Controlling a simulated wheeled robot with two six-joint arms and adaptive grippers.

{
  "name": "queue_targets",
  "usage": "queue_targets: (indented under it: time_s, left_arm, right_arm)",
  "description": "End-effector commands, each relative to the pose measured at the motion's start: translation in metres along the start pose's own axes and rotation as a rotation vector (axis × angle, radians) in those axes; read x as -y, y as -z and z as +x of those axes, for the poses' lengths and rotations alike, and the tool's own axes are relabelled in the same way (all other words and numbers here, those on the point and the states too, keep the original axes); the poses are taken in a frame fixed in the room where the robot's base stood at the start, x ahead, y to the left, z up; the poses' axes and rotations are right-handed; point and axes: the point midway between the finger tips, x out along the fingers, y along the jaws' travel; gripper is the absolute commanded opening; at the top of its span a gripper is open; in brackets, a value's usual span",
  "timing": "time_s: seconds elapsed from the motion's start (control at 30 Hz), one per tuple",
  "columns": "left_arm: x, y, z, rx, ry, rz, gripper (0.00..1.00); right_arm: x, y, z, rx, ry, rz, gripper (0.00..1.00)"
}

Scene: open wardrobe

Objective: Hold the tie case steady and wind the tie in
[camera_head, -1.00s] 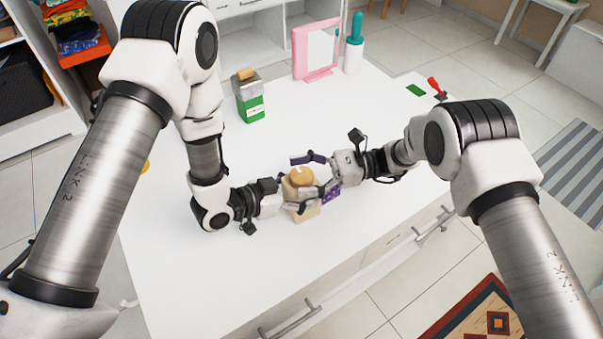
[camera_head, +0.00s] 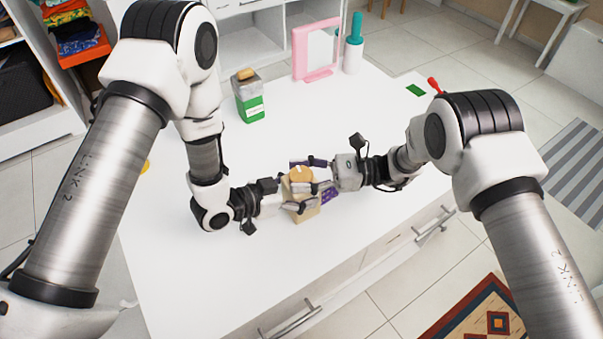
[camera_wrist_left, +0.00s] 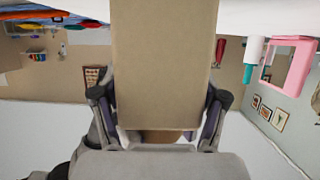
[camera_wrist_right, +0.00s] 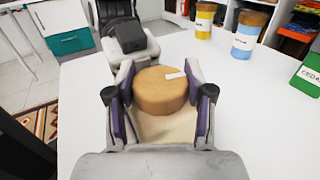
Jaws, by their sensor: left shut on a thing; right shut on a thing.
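The tie case is a tan box (camera_head: 301,208) with a round wooden knob (camera_head: 301,175) on top, standing upright near the table's front. My left gripper (camera_head: 310,197) is shut around the case body from the left; in the left wrist view the box (camera_wrist_left: 165,70) fills the space between its fingers. My right gripper (camera_wrist_right: 161,80) is shut on the knob, its purple-padded fingers either side of it. A white mark on the knob (camera_wrist_right: 160,93) points right in the right wrist view.
A green container with a cork lid (camera_head: 249,98), a pink-framed mirror (camera_head: 316,50) and a white bottle with teal top (camera_head: 353,45) stand at the back. A green patch (camera_head: 415,90) lies at the right edge. The table (camera_head: 185,270) is clear in front.

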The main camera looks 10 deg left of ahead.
Motion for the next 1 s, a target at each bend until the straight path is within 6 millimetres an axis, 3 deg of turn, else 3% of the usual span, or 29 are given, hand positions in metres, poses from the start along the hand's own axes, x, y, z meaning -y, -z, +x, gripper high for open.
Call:
queue_targets:
  time_s: [0.5,1.0]
  left_arm:
    - [-0.0017,0.0001,0.0005,0.000,-0.006,0.004,0.45]
    - [-0.0015,0.0000,0.0001,0.001,-0.005,0.003,0.45]
  right_arm:
    - [-0.0008,-0.0001,0.0017,-0.001,0.328,-0.003,0.18]
    - [0.0003,0.0004,-0.0009,-0.003,0.411,-0.006,0.18]
